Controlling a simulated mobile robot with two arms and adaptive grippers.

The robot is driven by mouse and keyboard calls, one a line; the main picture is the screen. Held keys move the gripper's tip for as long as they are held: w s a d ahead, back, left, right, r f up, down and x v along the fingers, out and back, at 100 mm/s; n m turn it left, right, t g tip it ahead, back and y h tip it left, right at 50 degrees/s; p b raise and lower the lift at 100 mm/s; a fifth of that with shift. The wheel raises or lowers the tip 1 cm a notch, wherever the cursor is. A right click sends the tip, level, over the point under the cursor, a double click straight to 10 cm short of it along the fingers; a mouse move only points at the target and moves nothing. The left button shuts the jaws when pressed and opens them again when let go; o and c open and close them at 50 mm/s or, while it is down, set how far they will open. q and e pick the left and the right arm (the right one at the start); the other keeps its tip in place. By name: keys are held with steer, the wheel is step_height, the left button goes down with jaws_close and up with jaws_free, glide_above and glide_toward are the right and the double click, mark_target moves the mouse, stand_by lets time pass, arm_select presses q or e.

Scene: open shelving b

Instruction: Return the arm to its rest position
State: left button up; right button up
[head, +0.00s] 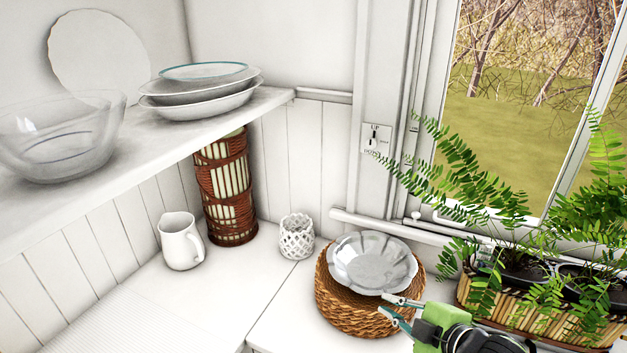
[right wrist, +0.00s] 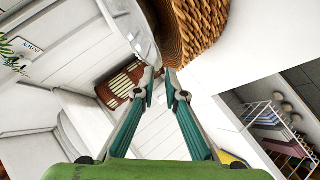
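My right gripper (head: 390,306) is at the lower right of the head view, beside the front right of a round woven basket (head: 345,310). A clear fluted glass bowl (head: 372,262) sits on top of the basket. In the right wrist view the two teal fingers (right wrist: 161,78) stand apart with a narrow gap and nothing between them. The woven basket (right wrist: 200,25) is just beyond the fingertips there. I cannot tell whether a finger touches the bowl or basket. My left gripper is not in view.
A potted fern planter (head: 540,305) stands close right of my right arm. A white pitcher (head: 180,241), a wicker-wrapped vase (head: 225,190) and a white lattice cup (head: 297,238) stand on the counter. A shelf at left holds stacked plates (head: 200,92) and a glass bowl (head: 60,135). The front-left counter is clear.

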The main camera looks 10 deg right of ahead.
steer(key=s+a+f+m+g, duration=0.1)
steer(key=s+f+m, duration=0.1)
steer(key=s+f, duration=0.1)
steer(key=s+a+f+m+g+h, duration=0.1)
steer(key=s+f+m, duration=0.1)
steer(key=s+f, duration=0.1)
steer(key=s+a+f+m+g+h, duration=0.1)
steer(key=s+f+m, duration=0.1)
steer(key=s+f, duration=0.1)
steer(key=shift+s+g, duration=0.4)
steer(key=shift+s, duration=0.35)
steer(key=s+a+f+m+g+h, duration=0.1)
steer(key=s+f+m+g, duration=0.1)
steer(key=s+m, duration=0.35)
steer(key=s+f+m+g, duration=0.2)
steer(key=s+g, duration=0.1)
steer(key=s, duration=0.5)
step_height(320, 180, down, 27)
steer(key=s+g, duration=0.1)
steer(key=s, duration=0.1)
steer(key=s+d+f+g, duration=0.1)
steer(key=s+d+f, duration=0.1)
steer(key=s+f, duration=1.3)
steer(key=shift+s+d+f+n+h, duration=0.35)
steer(key=shift+s+d+f+h, duration=0.05)
steer(key=shift+s, duration=0.85)
